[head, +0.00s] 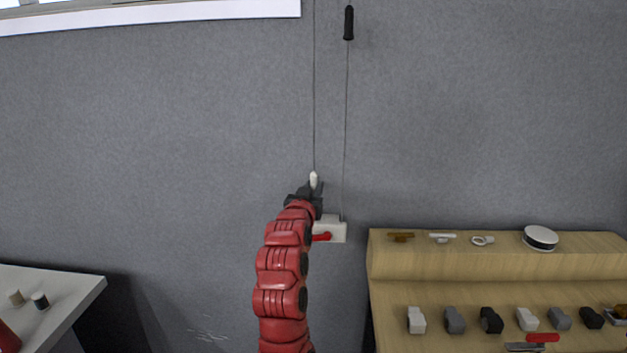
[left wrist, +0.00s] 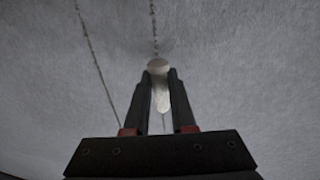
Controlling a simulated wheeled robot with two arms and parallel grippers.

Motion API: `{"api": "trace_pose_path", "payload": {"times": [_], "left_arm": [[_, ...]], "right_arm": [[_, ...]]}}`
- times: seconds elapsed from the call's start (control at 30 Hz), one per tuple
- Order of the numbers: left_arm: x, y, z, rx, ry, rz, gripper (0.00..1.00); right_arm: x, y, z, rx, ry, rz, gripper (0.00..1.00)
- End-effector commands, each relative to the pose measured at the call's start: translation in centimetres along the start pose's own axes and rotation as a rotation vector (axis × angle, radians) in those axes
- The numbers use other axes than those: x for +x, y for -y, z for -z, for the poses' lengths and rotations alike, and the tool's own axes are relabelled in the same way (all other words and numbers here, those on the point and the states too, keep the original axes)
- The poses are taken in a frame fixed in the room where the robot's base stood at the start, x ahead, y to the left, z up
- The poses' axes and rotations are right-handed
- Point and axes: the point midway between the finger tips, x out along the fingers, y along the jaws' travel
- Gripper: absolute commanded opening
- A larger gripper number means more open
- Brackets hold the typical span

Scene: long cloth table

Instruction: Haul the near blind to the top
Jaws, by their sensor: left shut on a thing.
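My left gripper (head: 313,188) is raised in front of the grey wall and is shut on a small white pull knob (head: 314,179). The knob hangs at the end of a thin cord (head: 314,90) that runs up out of the picture. In the left wrist view the white knob (left wrist: 158,68) sits between the two dark fingers of the left gripper (left wrist: 160,85). A second cord (head: 346,120) to the right carries a black handle (head: 349,23) high up. The blind itself cannot be made out. My right gripper is not in view.
A white wall box (head: 331,229) with a red lever (head: 322,237) is just behind my left arm. A wooden stepped display (head: 480,265) with watches and small items stands at the right. A white table (head: 70,285) is at the left. A window sill (head: 150,14) is above.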

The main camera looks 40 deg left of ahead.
Motion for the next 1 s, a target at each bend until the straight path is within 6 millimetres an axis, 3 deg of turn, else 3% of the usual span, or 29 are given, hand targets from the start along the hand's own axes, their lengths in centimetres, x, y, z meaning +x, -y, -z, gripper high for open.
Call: {"api": "trace_pose_path", "payload": {"times": [0.03, 0.4, 0.43, 0.5, 1.0], "left_arm": [[0.16, -0.13, -1.28, 0.000, 0.022, -0.003, 0.00], [0.17, -0.14, -1.38, 0.000, 0.022, -0.003, 0.00], [0.17, -0.14, -1.38, 0.000, 0.022, -0.003, 0.25], [0.16, -0.13, -1.28, 0.000, 0.020, -0.003, 0.36], [-0.20, -0.18, -0.59, -0.001, 0.005, -0.002, 0.36]], "right_arm": [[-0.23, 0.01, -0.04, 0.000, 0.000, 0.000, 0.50], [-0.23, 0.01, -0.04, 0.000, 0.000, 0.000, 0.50], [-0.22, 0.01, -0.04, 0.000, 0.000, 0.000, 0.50], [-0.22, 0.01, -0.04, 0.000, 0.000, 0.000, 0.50], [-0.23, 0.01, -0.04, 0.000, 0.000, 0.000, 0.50]]}}
